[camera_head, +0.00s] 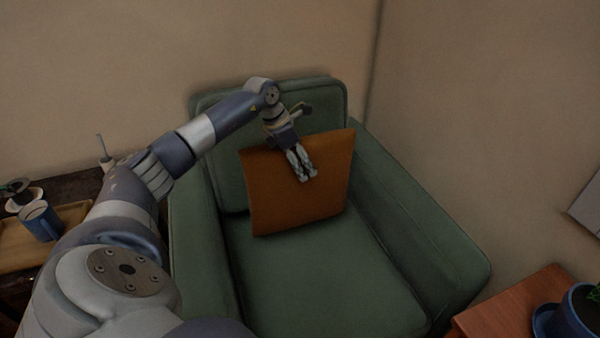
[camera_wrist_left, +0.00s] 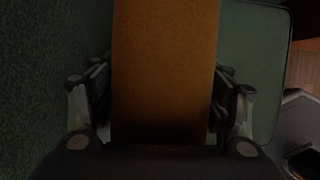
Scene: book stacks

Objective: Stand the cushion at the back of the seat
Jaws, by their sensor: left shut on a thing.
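The orange-brown cushion (camera_head: 297,196) is upright over the green armchair's seat (camera_head: 315,275), in front of the backrest (camera_head: 232,178), with a slight tilt. My left gripper (camera_head: 302,173) reaches down from above and is shut on the cushion's upper part. In the left wrist view the cushion (camera_wrist_left: 164,70) fills the middle between the two fingers. Whether its lower edge touches the seat, and whether its back touches the backrest, I cannot tell. My right gripper is not in view.
The armrests (camera_head: 425,225) flank the seat. At left, a dark side table holds a wooden tray (camera_head: 72,212) with a blue mug (camera_head: 40,222). At lower right, a wooden table (camera_head: 508,303) bears a blue plant pot (camera_head: 580,318). The front of the seat is clear.

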